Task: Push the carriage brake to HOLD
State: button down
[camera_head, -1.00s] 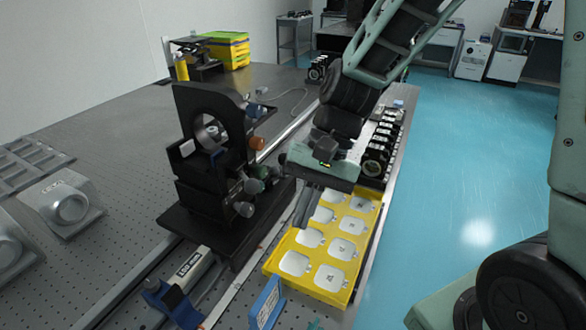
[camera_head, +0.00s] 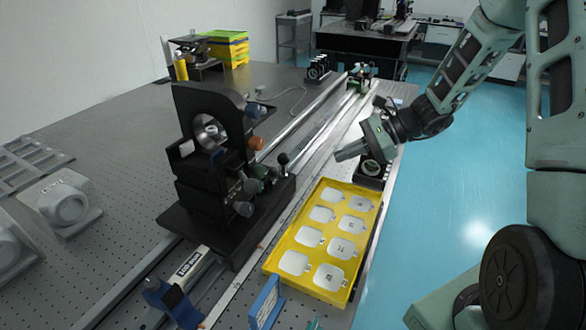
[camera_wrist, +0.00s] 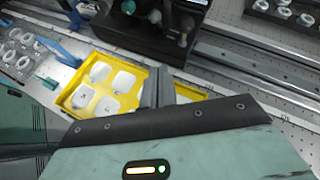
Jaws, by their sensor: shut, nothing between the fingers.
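The carriage (camera_head: 192,222) is a black stage with a round optic mount and several coloured knobs, standing on the rail left of centre. A small lever with a black ball knob (camera_head: 283,158) stands at its right rear side; it may be the brake, but I see no readable HOLD mark. My gripper (camera_head: 342,156) is shut and empty, above the bench right of the lever and apart from it, with its fingers pointing left. In the wrist view the shut fingers (camera_wrist: 157,88) show over the yellow tray; the carriage's dark base (camera_wrist: 165,40) is beyond them.
A yellow tray (camera_head: 267,266) with white pads lies right of the carriage. Silver rails (camera_head: 318,115) run to the back. Black mounted optics (camera_head: 371,168) sit under my wrist. A blue labelled plate (camera_head: 265,303) stands in front. Grey mounts (camera_head: 65,203) are at left.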

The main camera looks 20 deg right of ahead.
jog(key=p, duration=0.2)
send_near(271, 175)
jog(key=shift+w+a+f, duration=0.4)
jog(key=shift+w+f, duration=0.1)
jog(key=shift+f, duration=0.2)
jog(key=shift+w+a+f, duration=0.45)
jog(key=shift+f, duration=0.3)
jog(key=shift+w+a+f, duration=0.4)
jog(key=shift+w+f, duration=0.1)
jog(key=shift+f, duration=0.2)
jog(key=shift+r, duration=0.15)
jog(key=shift+w+a+r+h+p, duration=0.15)
jog(key=shift+h+p, duration=0.15)
jog(key=shift+p, duration=0.45)
